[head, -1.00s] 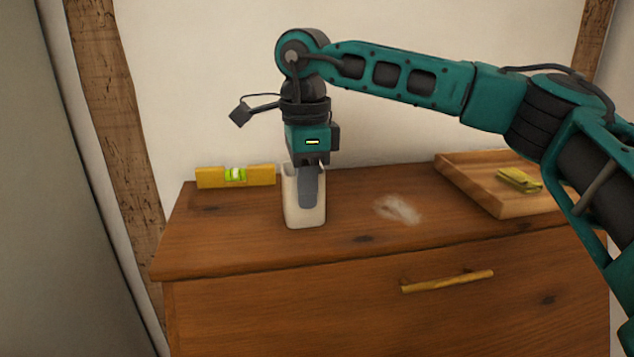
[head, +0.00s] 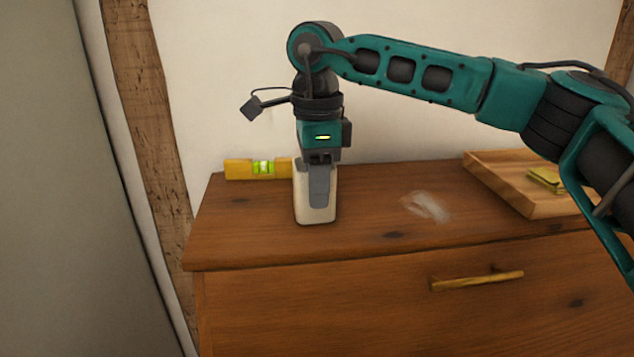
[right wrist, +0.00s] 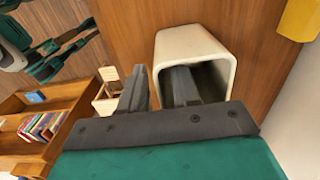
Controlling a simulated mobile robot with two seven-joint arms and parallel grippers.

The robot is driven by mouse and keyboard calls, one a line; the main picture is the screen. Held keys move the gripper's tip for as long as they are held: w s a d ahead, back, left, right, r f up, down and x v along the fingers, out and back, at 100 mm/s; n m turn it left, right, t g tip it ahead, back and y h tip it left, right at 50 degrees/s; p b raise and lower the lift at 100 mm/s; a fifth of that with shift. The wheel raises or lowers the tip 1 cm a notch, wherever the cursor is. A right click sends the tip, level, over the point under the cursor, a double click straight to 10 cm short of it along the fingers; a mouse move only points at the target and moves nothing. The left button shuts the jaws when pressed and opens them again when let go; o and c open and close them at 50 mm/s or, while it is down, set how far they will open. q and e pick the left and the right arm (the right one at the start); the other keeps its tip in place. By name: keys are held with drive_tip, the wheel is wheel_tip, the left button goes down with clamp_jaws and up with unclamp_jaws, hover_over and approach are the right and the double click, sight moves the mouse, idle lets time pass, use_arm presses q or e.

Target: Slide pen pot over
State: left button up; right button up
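The pen pot (head: 301,205) is a cream, squarish open pot standing upright on the wooden dresser top (head: 370,220). My right gripper (head: 319,200) points down over it, with one dark finger in front of the near wall. In the right wrist view, the pot's open mouth (right wrist: 192,40) shows. The rest of the pot's inside is dark. My left gripper is not in view.
A yellow spirit level (head: 240,169) lies left of the pot by the wall, its right end close to or behind the pot. A pale smudge (head: 427,207) marks clear dresser top to the right. A wooden tray (head: 500,185) holding a yellow item (head: 546,180) lies farther right.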

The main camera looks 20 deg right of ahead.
drive_tip(key=shift+o, duration=0.4)
drive_tip(key=shift+r, duration=0.1)
wheel_tip(320, 180, up, 13)
drive_tip(key=shift+p, duration=0.3)
drive_tip(key=shift+f, duration=0.2)
